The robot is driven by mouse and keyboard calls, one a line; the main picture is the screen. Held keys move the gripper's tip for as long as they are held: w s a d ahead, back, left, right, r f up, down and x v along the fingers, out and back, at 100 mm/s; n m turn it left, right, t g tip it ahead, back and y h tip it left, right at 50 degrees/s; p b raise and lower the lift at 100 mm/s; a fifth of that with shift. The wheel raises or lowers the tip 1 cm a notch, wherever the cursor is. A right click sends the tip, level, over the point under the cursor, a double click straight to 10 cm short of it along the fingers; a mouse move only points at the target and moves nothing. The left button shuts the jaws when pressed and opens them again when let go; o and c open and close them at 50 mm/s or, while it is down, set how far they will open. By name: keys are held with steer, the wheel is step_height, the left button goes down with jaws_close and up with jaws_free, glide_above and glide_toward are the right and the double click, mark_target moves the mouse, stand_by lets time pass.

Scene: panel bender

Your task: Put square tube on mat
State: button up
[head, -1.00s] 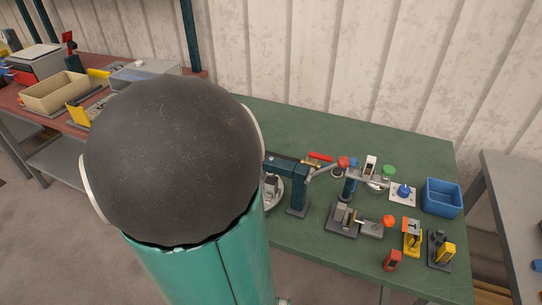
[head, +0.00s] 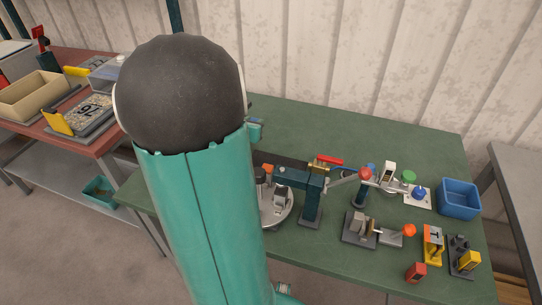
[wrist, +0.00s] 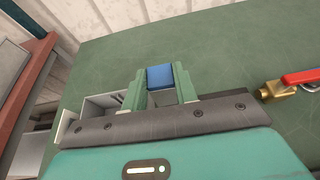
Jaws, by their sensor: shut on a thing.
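My gripper (wrist: 161,88) is shut on a blue square-ended piece, the square tube (wrist: 160,76), in the wrist view. The tube's blue face shows between the two pale green fingertips; the rest of it is hidden. Green tabletop lies beyond it. In the head view my arm covers the left of the green table, and the tube cannot be made out. A dark flat patch, perhaps the mat (head: 278,157), shows partly behind the dark teal stand. My gripper seems to be apart from it.
The green table (head: 330,130) is clear along its back. A red-handled brass valve (wrist: 298,80) is right of my gripper. A grey divided box (wrist: 100,104) is at its left. Fixtures crowd the table's right half, with a blue bin (head: 459,198) at the far right.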

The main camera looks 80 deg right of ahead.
steer(key=f, duration=0.6)
steer(key=shift+a, duration=0.3)
steer(key=shift+d+f, duration=0.1)
steer(key=shift+f, duration=1.65)
steer(key=shift+f, duration=0.1)
steer(key=o, duration=0.8)
steer(key=shift+w, duration=0.1)
steer(key=shift+c, duration=0.2)
